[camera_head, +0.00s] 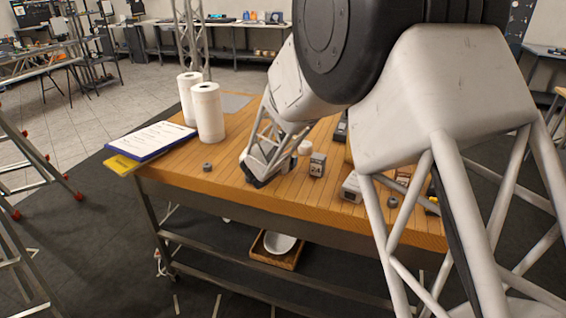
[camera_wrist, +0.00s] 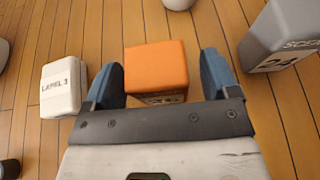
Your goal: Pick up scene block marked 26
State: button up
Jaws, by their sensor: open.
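An orange block (camera_wrist: 156,66) stands on the wooden table between the two blue fingers of my gripper (camera_wrist: 161,76) in the wrist view. The fingers are spread, one on each side of the block. Dark marking shows on the block's near face, but it is mostly cut off by the gripper body and I cannot read its number. In the head view my gripper (camera_head: 257,181) is low over the table's front part, and the orange block is hidden behind it. A grey block marked 24 (camera_wrist: 282,40) stands to the right; it also shows in the head view (camera_head: 317,166).
A white block labelled LAPEL 3 (camera_wrist: 63,86) is close left of my gripper. A white round object (camera_head: 304,147) stands behind block 24.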

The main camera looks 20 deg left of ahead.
jog(key=shift+w+f, duration=0.1)
jog(key=shift+w, duration=0.2)
dwell(0.4)
jog(key=c, duration=1)
jog(key=shift+c, duration=0.2)
jog(key=shift+r, duration=1.55)
jog(key=shift+s+d+r, duration=0.15)
jog(key=shift+s+r, duration=0.05)
jog(key=shift+r, duration=0.05)
jog(key=s+d, duration=0.2)
jog(key=s, duration=0.2)
jog(key=s+d+r, duration=0.1)
jog(key=s+d, duration=0.2)
jog(key=s, duration=0.2)
jog(key=s+d, duration=0.3)
jog(key=s, duration=0.1)
jog(key=shift+s+r, duration=0.15)
jog(key=shift+r, duration=0.05)
